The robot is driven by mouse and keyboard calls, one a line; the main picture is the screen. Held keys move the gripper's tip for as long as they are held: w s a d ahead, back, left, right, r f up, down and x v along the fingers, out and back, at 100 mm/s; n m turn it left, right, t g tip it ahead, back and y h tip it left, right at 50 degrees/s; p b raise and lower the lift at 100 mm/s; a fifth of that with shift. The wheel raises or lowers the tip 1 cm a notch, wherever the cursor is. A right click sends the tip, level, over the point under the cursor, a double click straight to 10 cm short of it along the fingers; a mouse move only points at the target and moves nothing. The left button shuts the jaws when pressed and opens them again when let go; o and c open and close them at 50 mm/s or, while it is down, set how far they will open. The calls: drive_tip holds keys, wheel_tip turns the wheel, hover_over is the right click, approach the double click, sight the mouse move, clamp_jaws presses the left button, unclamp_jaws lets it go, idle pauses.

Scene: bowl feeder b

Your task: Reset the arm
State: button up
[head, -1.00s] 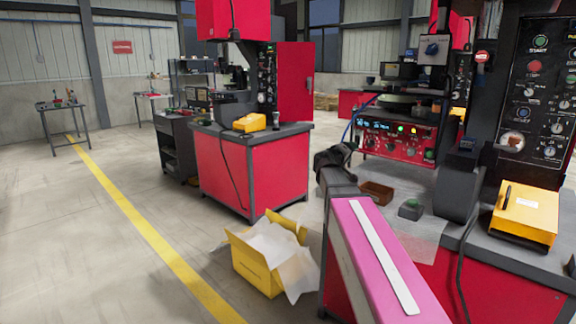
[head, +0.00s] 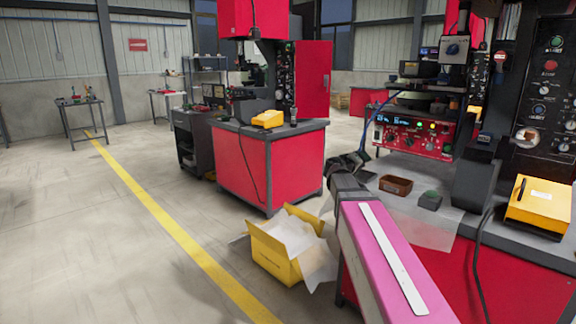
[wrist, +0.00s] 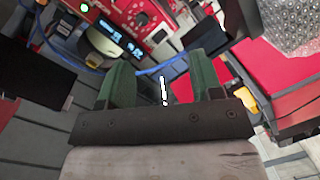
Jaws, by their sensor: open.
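My arm, with a pink link (head: 385,255), reaches forward in the head view, low over the front edge of the red workbench. My gripper (head: 347,163) is at its far end, small, dark and partly hidden by the arm. In the wrist view my gripper (wrist: 160,80) shows two green fingers set well apart. It is open and nothing is held between them. A small white mark (wrist: 164,92) shows in the gap; I cannot tell what it is.
A brown tray (head: 396,186), a grey block with a green top (head: 430,200) and a yellow box (head: 540,204) are on the workbench. A red control unit (head: 412,136) stands behind. An open yellow carton (head: 277,262) sits on the floor. The left floor is clear.

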drive_tip(key=s+a+f+m+g+y, duration=0.1)
drive_tip(key=s+f+g+y, duration=0.2)
drive_tip(key=s+f, duration=0.5)
drive_tip(key=s+a+f+g+y, duration=0.2)
drive_tip(key=s+f+g, duration=0.15)
drive_tip(key=f, duration=0.85)
drive_tip(key=s+a+f+m+g+y, duration=0.1)
drive_tip(key=s+f+g+y, duration=0.15)
drive_tip(key=s+f, duration=0.55)
drive_tip(key=s+a+f+g+y, duration=0.2)
drive_tip(key=s+a+f+y, duration=0.2)
drive_tip(key=f, duration=0.4)
drive_tip(key=shift+s+a+y, duration=0.35)
drive_tip(key=shift+s+a, duration=0.45)
drive_tip(key=shift+s, duration=0.35)
